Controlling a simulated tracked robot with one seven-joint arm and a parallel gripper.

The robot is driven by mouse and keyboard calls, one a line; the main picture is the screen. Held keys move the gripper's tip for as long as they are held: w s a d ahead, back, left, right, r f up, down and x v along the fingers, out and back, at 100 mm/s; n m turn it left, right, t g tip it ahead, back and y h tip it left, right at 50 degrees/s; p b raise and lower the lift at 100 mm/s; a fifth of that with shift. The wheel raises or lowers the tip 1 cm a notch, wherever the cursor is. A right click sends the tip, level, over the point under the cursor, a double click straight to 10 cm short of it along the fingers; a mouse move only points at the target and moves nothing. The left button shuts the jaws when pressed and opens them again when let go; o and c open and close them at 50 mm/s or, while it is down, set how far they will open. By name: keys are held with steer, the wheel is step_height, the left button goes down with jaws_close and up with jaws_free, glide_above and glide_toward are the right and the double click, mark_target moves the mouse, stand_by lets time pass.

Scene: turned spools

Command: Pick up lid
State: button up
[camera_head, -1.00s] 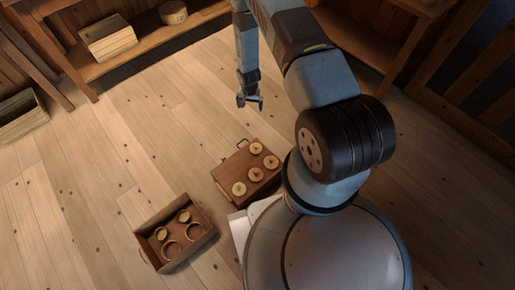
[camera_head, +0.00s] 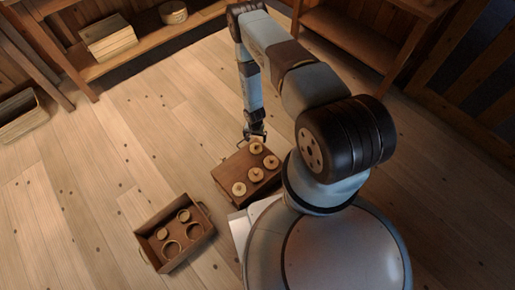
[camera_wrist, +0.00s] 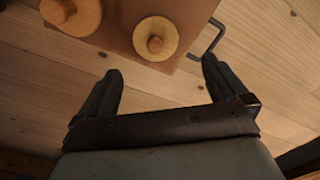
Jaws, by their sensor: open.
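Several round pale wooden lids with centre knobs sit on a brown wooden board (camera_head: 240,165). I cannot tell which one is the task's lid. The far lid (camera_head: 256,146) is the one closest to my gripper (camera_head: 254,132), which hangs just beyond the board's far edge. In the wrist view, one lid (camera_wrist: 155,38) lies ahead of my gripper (camera_wrist: 162,68), between the lines of the two fingers, and another lid (camera_wrist: 72,12) lies further left, cut by the frame. My fingers are apart with nothing between them.
The board has a dark wire handle (camera_wrist: 208,40) at its end. A wooden tray (camera_head: 146,250) with ring-shaped pieces stands to the left of the board. Shelves (camera_head: 160,44) with a crate (camera_head: 108,38) line the back. The plank floor between is clear.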

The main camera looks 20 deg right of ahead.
mark_target(256, 145)
steer(key=shift+s+d+f, duration=0.1)
steer(key=shift+f, duration=2.05)
steer(key=shift+s+d+f, duration=0.1)
steer(key=shift+f, duration=2.05)
steer(key=c, duration=1)
steer(key=shift+r, duration=0.1)
